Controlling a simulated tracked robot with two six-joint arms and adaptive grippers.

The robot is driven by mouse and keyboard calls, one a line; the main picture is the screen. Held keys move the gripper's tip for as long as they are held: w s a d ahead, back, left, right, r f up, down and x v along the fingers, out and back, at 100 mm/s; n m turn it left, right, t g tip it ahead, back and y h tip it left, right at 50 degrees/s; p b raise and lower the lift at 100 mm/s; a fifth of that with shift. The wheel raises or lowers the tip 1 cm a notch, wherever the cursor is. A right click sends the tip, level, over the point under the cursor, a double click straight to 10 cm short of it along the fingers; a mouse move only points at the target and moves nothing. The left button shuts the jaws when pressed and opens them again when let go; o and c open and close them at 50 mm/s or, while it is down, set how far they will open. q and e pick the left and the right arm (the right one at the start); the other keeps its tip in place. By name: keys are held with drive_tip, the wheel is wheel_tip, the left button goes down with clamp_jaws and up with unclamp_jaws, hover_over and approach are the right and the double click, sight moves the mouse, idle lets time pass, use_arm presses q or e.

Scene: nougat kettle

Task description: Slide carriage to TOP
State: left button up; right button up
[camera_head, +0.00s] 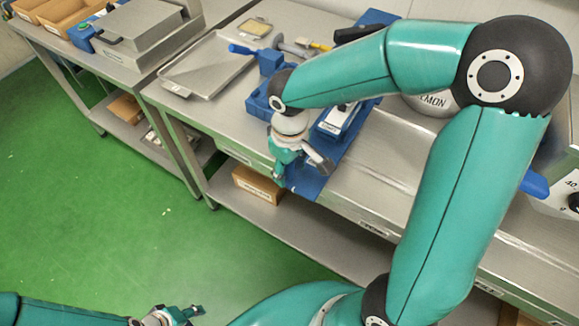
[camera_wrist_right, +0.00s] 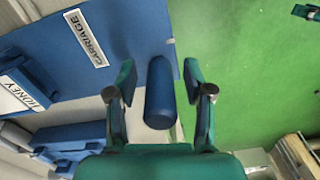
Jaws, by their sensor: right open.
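A blue panel (camera_wrist_right: 60,50) with a white label (camera_wrist_right: 86,38) reading "CARRIAGE" fills the upper left of the right wrist view. In the head view a blue plate (camera_head: 322,178) lies at the bench's front edge. A blue cylindrical handle (camera_wrist_right: 160,92) stands between the fingers of my right gripper (camera_wrist_right: 162,100). The fingers are open, with a visible gap on each side. My right gripper (camera_head: 300,163) also shows in the head view, beside the blue plate, its arm hiding part of the apparatus. No TOP mark is readable. My left gripper (camera_head: 178,316) is low at the bottom edge, away from the bench.
A blue block labelled "HONEY" (camera_wrist_right: 22,95) is left of the panel. A metal tray (camera_head: 207,66) and a blue-handled tool (camera_head: 243,50) lie on the bench (camera_head: 375,185). A cardboard box (camera_head: 257,184) is on the lower shelf. Green floor (camera_head: 120,215) is clear in front.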

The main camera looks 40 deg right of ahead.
clamp_jaws()
use_arm(q)
drive_tip(key=shift+s, duration=0.1)
idle(0.4)
